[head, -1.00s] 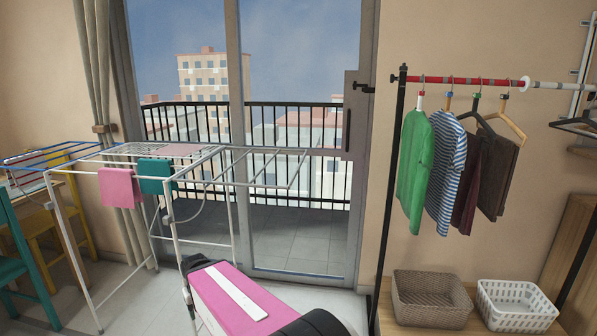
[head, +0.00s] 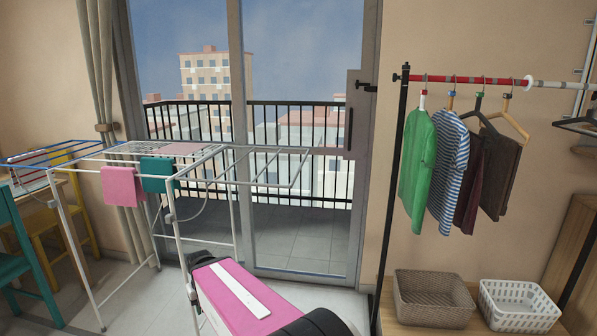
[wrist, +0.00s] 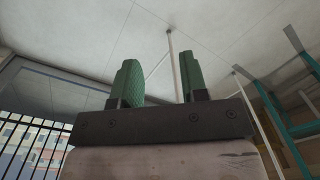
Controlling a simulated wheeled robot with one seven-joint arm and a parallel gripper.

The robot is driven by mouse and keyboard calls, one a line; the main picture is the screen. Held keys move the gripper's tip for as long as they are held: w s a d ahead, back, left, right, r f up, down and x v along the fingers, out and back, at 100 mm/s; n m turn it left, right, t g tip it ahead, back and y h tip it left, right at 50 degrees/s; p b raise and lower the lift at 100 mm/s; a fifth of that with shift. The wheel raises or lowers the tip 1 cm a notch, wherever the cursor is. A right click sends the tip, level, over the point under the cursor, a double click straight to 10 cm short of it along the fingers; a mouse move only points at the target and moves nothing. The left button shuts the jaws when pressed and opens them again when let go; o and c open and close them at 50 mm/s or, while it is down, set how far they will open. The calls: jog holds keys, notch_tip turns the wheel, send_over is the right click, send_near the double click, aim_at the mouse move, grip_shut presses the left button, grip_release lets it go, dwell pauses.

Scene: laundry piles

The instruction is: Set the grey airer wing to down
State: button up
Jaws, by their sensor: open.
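The drying airer (head: 67,228) stands at the left in the head view, on thin white legs. Its grey wing (head: 300,168) sticks out to the right, roughly level with the airer's top, with nothing hanging on its outer part. Its blue wing (head: 45,153) is out at the far left. A pink cloth (head: 122,187) and a teal cloth (head: 159,175) hang over the front rail. My gripper (wrist: 160,82) is open and empty between its green fingers in the wrist view; it cannot be made out in the head view. The wrist view looks upside down, with thin pale legs beyond the fingers.
A teal chair (head: 22,252) and a yellow chair (head: 76,212) stand at the left. The glass door and balcony railing (head: 300,112) are behind the airer. At right, a clothes rack (head: 391,190) holds several garments above a brown basket (head: 432,295) and white basket (head: 520,300).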

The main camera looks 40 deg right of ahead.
jog(key=w+d+r+m+t+y, duration=0.4)
jog(key=d+r, duration=0.4)
jog(key=d, duration=0.4)
jog(key=w+d+r+m+t+y, duration=0.25)
jog(key=w+d+r+y, duration=0.45)
jog(key=d, duration=0.6)
jog(key=s+d+r+m+t+y, duration=0.15)
jog(key=s+d+r+t, duration=0.3)
jog(key=d+r, duration=0.65)
jog(key=s+d+r+m+t+y, duration=0.1)
jog(key=s+d+r+t+y, duration=0.15)
jog(key=s+d+r, duration=0.75)
jog(key=w+a+h, duration=0.1)
jog(key=w+a, duration=0.3)
jog(key=w, duration=0.8)
jog(key=shift+t, duration=0.35)
jog(key=shift+w+r, duration=0.1)
grip_shut()
